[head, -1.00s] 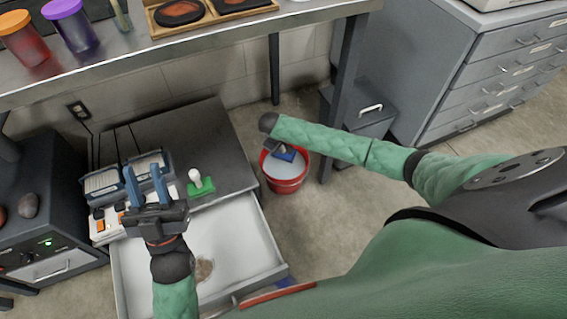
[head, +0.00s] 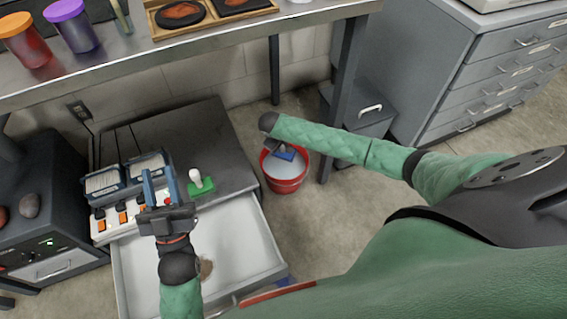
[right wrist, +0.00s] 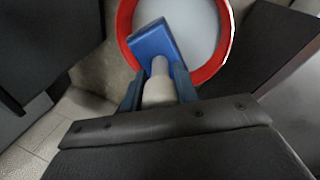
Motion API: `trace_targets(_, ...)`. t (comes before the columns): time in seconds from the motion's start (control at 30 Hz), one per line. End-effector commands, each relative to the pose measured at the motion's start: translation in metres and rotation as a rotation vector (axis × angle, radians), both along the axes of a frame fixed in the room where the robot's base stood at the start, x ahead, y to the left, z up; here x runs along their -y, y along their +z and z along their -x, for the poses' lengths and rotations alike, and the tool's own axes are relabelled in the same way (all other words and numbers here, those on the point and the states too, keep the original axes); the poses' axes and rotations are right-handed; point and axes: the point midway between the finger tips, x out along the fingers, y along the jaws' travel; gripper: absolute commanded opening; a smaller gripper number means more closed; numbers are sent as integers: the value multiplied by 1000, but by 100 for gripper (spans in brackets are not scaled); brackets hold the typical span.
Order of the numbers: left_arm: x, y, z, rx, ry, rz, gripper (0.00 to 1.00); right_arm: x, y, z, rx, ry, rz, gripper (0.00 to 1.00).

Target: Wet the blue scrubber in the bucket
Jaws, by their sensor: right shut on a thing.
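The red bucket (head: 285,183) stands on the floor and holds pale, greyish liquid. My right gripper (right wrist: 160,92) is shut on the white handle of the blue scrubber (right wrist: 153,42). The scrubber's blue block is over the bucket's mouth near the rim in the right wrist view; I cannot tell whether it touches the liquid. In the head view the blue scrubber (head: 286,154) shows beneath my right arm's end. My left gripper (head: 160,188) is open and empty above the open drawer and a switch panel.
The open white drawer (head: 235,235) holds a brown patch. A table leg (head: 344,100) and a grey bin (head: 368,118) stand close to the bucket.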

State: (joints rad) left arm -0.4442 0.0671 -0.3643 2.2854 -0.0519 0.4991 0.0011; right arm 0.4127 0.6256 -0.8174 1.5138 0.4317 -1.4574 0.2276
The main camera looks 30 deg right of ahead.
Motion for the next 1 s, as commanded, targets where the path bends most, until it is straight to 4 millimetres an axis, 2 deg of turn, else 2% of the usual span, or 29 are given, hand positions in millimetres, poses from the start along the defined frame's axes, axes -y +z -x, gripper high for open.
trace_targets(1.0, 8, -63, -20, -216, -12, -54, 32, 0, 6, 0, 0, 0, 0, 11)
